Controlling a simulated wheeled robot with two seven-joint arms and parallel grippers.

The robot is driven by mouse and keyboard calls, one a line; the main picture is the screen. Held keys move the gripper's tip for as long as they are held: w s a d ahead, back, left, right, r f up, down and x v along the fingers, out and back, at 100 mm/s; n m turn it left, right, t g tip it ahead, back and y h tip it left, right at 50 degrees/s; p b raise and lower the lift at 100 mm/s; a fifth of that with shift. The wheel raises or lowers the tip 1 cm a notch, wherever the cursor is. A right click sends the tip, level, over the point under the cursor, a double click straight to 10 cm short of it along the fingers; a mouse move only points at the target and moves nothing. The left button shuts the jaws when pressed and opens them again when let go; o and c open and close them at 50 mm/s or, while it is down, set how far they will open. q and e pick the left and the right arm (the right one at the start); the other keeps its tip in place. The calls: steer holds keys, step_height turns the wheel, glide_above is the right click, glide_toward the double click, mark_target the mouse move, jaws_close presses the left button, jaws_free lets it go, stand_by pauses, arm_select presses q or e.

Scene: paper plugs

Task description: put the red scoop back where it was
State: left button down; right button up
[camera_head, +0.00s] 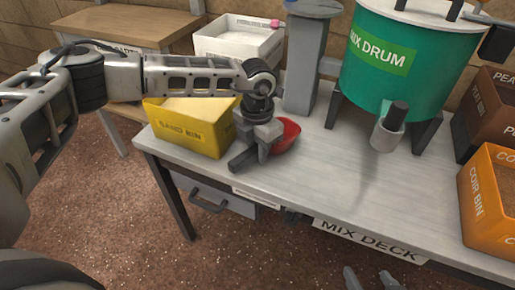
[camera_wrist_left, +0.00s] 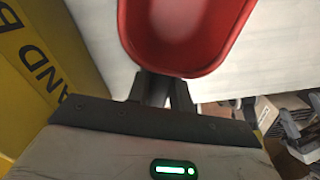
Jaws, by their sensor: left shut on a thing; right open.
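The red scoop (camera_head: 286,136) is at the mix deck's left part, just right of the yellow sand bin (camera_head: 187,138). My left gripper (camera_head: 262,152) is shut on it, with the wrist above. In the left wrist view the scoop's red bowl (camera_wrist_left: 185,35) extends beyond the fingers (camera_wrist_left: 160,92) and looks empty. Its handle is hidden between the fingers. I cannot tell whether the scoop touches the deck. My right gripper (camera_head: 370,280) shows only its two fingertips at the bottom edge, apart and empty, in front of the deck.
The mix deck (camera_head: 330,185) is clear in its middle. A grey post (camera_head: 308,65) and the green mix drum (camera_head: 400,55) stand behind. An orange coir bin (camera_head: 490,195) is at the right. A white bin (camera_head: 238,40) stands behind the sand bin. A drawer (camera_head: 213,192) hangs below.

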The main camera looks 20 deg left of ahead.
arm_select(q)
steer(key=c, duration=1.3)
jaws_free()
steer(key=shift+f, duration=0.1)
steer(key=shift+o, duration=0.2)
